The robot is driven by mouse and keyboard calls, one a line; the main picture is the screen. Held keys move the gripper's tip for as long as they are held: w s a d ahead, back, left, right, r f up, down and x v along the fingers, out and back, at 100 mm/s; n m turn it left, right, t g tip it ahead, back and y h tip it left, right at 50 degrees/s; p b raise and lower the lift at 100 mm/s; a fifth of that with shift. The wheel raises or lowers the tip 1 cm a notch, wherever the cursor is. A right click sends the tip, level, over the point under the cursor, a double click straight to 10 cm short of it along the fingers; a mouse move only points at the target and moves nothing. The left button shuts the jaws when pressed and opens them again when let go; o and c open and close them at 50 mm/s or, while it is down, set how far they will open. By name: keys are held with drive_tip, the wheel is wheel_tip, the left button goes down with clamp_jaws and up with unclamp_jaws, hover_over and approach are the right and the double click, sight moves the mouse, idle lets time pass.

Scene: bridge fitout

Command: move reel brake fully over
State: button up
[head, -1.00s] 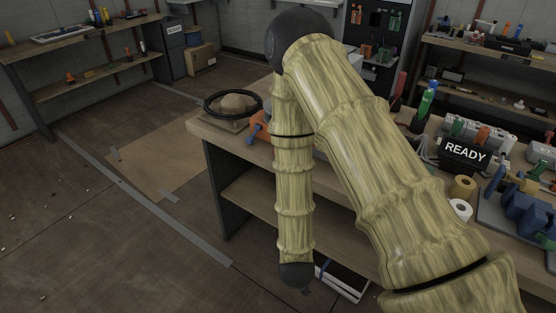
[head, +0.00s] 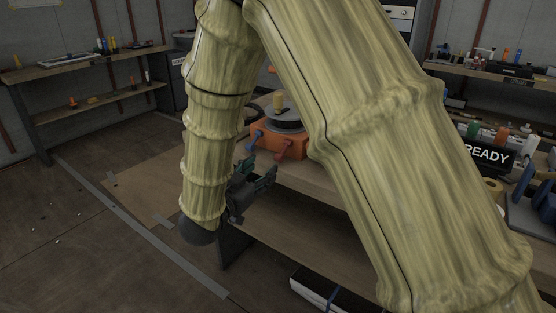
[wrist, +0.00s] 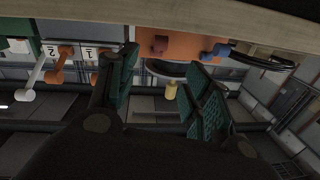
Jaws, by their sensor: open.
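In the wrist view the orange box (wrist: 185,45) appears upside down, with a blue lever end (wrist: 216,50) and a dark red one (wrist: 160,45). My gripper (head: 257,177) is open and empty, in front of and below the box, apart from the levers. Its green-padded fingers (wrist: 163,75) are spread in the wrist view.
The bench (head: 310,180) has a front edge close to my gripper, with a lower shelf beneath. White (wrist: 35,82) and orange levers (wrist: 65,63) with number plates stand beside the box in the wrist view. A READY sign (head: 487,155) stands at right. Floor at left is clear.

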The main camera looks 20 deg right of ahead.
sight(279, 155)
drive_tip(key=x, duration=1)
drive_tip(key=shift+d+f+b, duration=0.1)
drive_tip(key=shift+d+b, duration=0.05)
drive_tip(key=shift+b, duration=0.25)
